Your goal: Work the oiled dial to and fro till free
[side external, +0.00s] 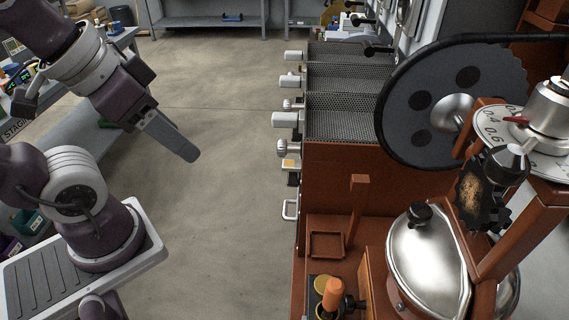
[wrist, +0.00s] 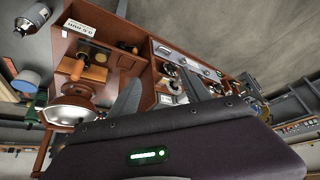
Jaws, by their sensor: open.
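A round white dial (side external: 491,128) with printed numbers, including 0.4 and 0.6, sits at the right edge of the side view. A red pointer (side external: 517,120) and a shiny metal knob (side external: 550,100) are on it. I cannot see oil on it. My gripper (side external: 188,153) hangs in free air at the left, far from the dial, pointing down and right. Its fingers overlap in the side view. In the wrist view my gripper (wrist: 160,77) shows two grey fingers apart with nothing held between them. I cannot pick out the dial surely in the wrist view.
The brown roaster frame (side external: 340,185) stands between my gripper and the dial. A large black-rimmed wheel (side external: 480,75), a dark sample scoop-like part (side external: 470,190) and a shiny drum (side external: 425,262) crowd the dial. Open floor (side external: 220,90) lies right of my gripper.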

